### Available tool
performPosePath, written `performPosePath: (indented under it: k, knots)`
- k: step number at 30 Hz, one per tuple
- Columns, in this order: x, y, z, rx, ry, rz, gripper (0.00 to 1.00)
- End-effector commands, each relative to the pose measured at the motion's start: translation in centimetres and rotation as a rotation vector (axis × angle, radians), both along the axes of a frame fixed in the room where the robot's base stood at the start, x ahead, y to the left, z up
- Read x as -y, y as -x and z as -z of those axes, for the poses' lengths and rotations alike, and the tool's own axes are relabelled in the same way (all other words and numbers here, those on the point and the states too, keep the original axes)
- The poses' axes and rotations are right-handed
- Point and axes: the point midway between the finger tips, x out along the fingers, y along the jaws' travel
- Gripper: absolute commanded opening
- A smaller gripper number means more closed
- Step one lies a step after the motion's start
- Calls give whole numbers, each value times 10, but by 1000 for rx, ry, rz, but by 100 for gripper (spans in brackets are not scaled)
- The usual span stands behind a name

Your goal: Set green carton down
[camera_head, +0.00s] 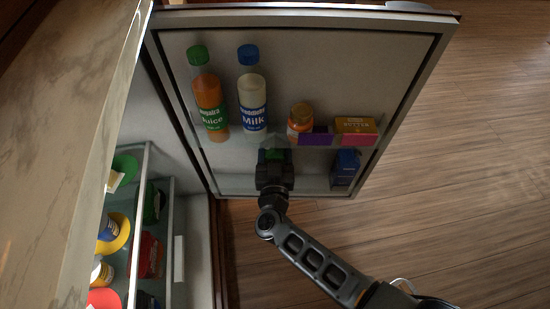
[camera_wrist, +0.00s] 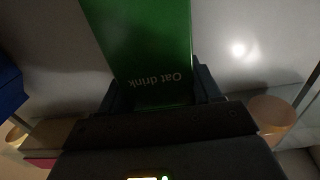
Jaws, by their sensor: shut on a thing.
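The green carton (camera_wrist: 145,45), marked "Oat drink", fills the upper middle of the wrist view, its lettering upside down there. My gripper (camera_wrist: 155,98) is shut on it, with a dark finger on either side. In the head view my gripper (camera_head: 274,160) is at the lower shelf of the open fridge door (camera_head: 310,75). I cannot tell whether the carton's base touches the lower shelf.
The upper door shelf holds a juice bottle (camera_head: 210,100), a milk bottle (camera_head: 252,100), an orange jar (camera_head: 301,116) and a butter box (camera_head: 355,126). A blue carton (camera_head: 345,166) stands right of my gripper on the lower shelf. The lower shelf's left part looks clear. Fridge shelves (camera_head: 140,215) hold several items.

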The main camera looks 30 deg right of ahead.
Motion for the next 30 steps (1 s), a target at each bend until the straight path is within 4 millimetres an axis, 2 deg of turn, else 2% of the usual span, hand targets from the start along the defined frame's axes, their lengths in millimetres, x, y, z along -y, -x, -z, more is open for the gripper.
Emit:
performPosePath:
  k: [1, 8, 20, 21, 28, 30]
  knots:
    - [2, -5, 1, 3, -1, 2, 0]
    - [1, -5, 34, 1, 0, -1, 0]
    - [2, -4, 37, 1, 0, 0, 0]
    - [2, -4, 37, 0, -1, 0, 65]
    - [2, -4, 37, 0, -1, -1, 87]
    - [2, -4, 37, 0, -1, -1, 89]
